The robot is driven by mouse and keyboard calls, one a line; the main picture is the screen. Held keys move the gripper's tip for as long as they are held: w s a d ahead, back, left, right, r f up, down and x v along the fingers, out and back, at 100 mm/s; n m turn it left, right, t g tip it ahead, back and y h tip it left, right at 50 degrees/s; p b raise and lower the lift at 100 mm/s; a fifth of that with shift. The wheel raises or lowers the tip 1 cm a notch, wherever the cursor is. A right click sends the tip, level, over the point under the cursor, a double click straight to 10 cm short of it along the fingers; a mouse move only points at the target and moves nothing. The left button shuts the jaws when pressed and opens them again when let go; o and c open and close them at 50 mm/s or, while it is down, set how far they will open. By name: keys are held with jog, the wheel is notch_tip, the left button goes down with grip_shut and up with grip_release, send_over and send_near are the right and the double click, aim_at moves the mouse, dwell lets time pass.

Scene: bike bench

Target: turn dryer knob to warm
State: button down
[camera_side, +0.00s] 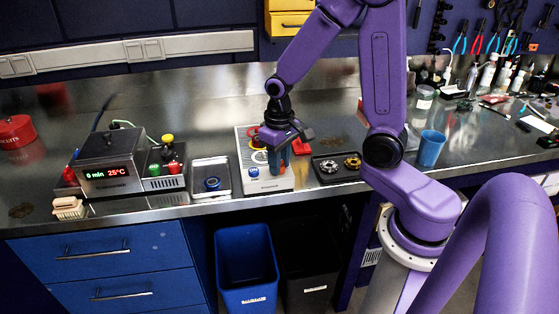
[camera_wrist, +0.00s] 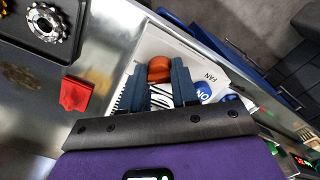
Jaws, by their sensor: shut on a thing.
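My gripper (camera_wrist: 159,75) points down at a pale panel (camera_wrist: 204,72), its two dark fingers closed around a rounded orange-red knob (camera_wrist: 159,66). A "FAN" label and a blue "ON" button (camera_wrist: 203,92) show beside the knob in the wrist view. In the side view my gripper (camera_side: 277,158) is low over the same panel (camera_side: 268,184) and hides the knob. A blue button (camera_side: 253,172) shows at the panel's front left. The knob's pointer and setting marks cannot be read.
A grey box (camera_side: 112,173) displays "0 min 25°C" at the left. A small tray (camera_side: 211,165) holds a blue ring. A dark tray (camera_side: 335,166) with metal sprockets and a red piece (camera_side: 303,147) stand right of the panel. A blue cup (camera_side: 430,148) stands further right.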

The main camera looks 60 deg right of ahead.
jog(key=shift+m, duration=0.3)
jog(key=c, duration=0.8)
grip_release()
jog(key=shift+c, duration=0.2)
notch_tip(320, 180, up, 17)
jog(key=shift+r, duration=0.2)
jog(key=shift+a, duration=0.1)
